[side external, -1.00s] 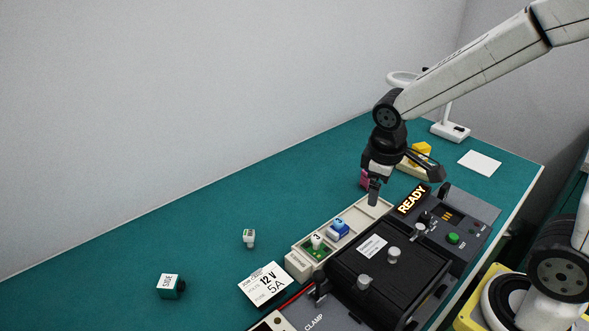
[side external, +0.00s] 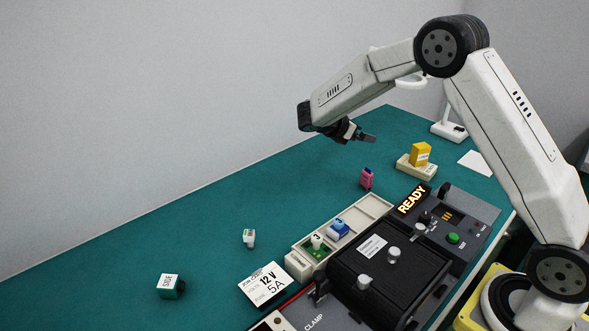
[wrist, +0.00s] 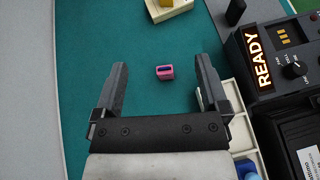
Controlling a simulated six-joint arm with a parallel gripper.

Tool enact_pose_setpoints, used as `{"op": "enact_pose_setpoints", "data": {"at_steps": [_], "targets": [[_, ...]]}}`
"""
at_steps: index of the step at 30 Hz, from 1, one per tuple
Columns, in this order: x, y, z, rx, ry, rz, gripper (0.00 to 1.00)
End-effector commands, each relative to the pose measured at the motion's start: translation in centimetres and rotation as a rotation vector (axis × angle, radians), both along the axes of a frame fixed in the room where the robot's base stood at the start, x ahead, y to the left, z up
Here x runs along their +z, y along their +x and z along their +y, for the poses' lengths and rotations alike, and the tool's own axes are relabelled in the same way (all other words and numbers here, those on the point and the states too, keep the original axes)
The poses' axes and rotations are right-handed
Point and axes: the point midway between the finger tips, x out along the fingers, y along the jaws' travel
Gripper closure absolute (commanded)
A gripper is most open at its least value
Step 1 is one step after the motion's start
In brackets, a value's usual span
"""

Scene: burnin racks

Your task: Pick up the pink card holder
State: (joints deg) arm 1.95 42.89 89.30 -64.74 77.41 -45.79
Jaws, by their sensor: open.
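The pink card holder (side external: 367,178) stands on the green bench mat, just behind the far end of the beige tray. In the wrist view the pink card holder (wrist: 165,72) shows from above, with a dark slot in its top. It lies ahead of the gap between my fingertips, nearer the right finger, and nothing touches it. My gripper (side external: 368,138) is raised above the mat at the back. In the wrist view my gripper (wrist: 160,75) has its two dark fingers spread wide with nothing between them.
The beige tray (side external: 372,209) holds a green and a blue piece. A yellow block (side external: 420,154) stands on a beige base. The black machine with its READY display (side external: 411,199) is at the right.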

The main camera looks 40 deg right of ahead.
Motion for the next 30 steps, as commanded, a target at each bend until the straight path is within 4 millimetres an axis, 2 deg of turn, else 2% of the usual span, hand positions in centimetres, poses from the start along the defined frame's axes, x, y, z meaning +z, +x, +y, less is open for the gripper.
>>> {"op": "enact_pose_setpoints", "data": {"at_steps": [3, 12, 18, 23, 30], "targets": [[-0.1, 1.5, -0.9, 0.035, -0.085, 0.074, 0.06], [-9.1, 1.1, -0.8, 0.032, -0.072, 0.068, 0.06], [-14.1, 1.1, -0.7, 0.031, -0.071, 0.065, 0.06], [-16.0, 1.2, -0.7, 0.032, -0.071, 0.062, 0.06], [-16.4, 1.2, -0.8, 0.031, -0.07, 0.06, 0.06]]}}
